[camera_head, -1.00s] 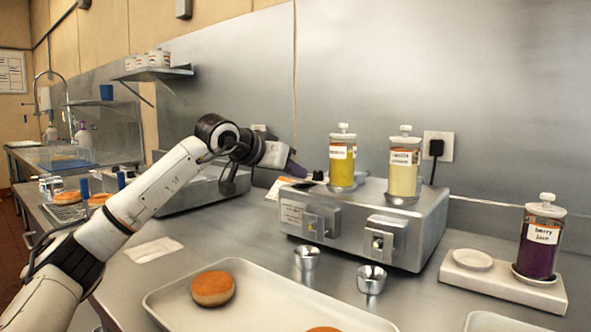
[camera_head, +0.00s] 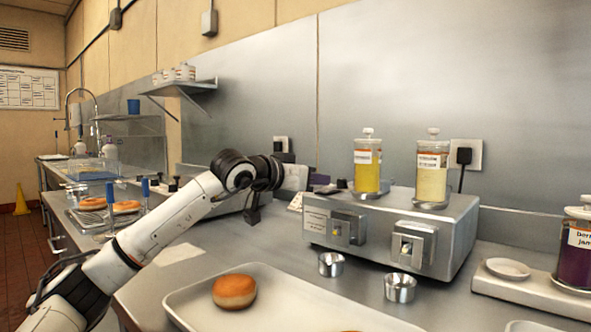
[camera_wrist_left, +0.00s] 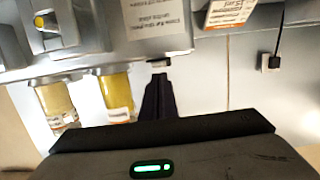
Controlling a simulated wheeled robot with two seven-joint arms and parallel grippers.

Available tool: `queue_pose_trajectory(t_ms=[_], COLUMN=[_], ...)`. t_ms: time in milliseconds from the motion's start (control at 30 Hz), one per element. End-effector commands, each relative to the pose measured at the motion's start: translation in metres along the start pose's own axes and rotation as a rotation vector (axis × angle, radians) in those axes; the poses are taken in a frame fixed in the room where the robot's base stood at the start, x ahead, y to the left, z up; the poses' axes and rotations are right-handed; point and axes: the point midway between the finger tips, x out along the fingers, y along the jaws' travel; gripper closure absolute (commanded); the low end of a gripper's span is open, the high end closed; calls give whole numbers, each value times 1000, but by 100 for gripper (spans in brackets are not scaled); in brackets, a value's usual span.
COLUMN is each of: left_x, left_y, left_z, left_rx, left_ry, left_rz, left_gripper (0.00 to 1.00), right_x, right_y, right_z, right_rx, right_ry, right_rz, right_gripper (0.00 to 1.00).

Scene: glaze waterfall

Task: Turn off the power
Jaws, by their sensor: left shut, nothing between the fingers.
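The steel warmer unit (camera_head: 385,235) stands on the counter with two switch housings on its front, a left one (camera_head: 348,229) and a right one (camera_head: 414,244). A small black knob or switch (camera_head: 342,184) sits at its back left top. My left gripper (camera_head: 325,189) reaches in from the left, beside that knob; I cannot tell if they touch. In the wrist view its dark fingers (camera_wrist_left: 158,95) are shut and empty, tips close to a small piece (camera_wrist_left: 158,65) on the unit's edge. A wall outlet with a black plug (camera_head: 464,156) is behind the unit. My right gripper is not in view.
A yellow jar (camera_head: 367,170) and a cream jar (camera_head: 432,178) stand on the unit. Two metal cups (camera_head: 332,264) and a tray (camera_head: 290,290) with a doughnut (camera_head: 234,291) are in front. Another outlet (camera_head: 281,144) is behind my arm. A berry jam jar (camera_head: 575,262) is at right.

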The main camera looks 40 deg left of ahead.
Motion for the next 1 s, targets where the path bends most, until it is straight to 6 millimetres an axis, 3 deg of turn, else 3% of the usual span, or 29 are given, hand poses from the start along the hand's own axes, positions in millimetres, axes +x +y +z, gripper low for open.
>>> queue_pose_trajectory(t_ms=[33,167,233,400,600,1000], left_x=[-4,-12,-27,-66,-97,-110], left_y=[-1,0,-3,-2,-2,0], left_z=[-16,-39,-28,-22,-19,-20], left_rx=[1,2,5,6,3,-1], left_ry=[2,4,5,3,4,5], left_rz=[-1,-1,-5,-6,-5,0], left_gripper=[100,100,100,100,100,100], right_x=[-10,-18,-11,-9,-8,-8], right_y=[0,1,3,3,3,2], right_z=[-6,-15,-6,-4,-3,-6], right_rx=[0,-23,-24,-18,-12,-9], right_ry=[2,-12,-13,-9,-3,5], right_rz=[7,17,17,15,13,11], right_gripper=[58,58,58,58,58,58])
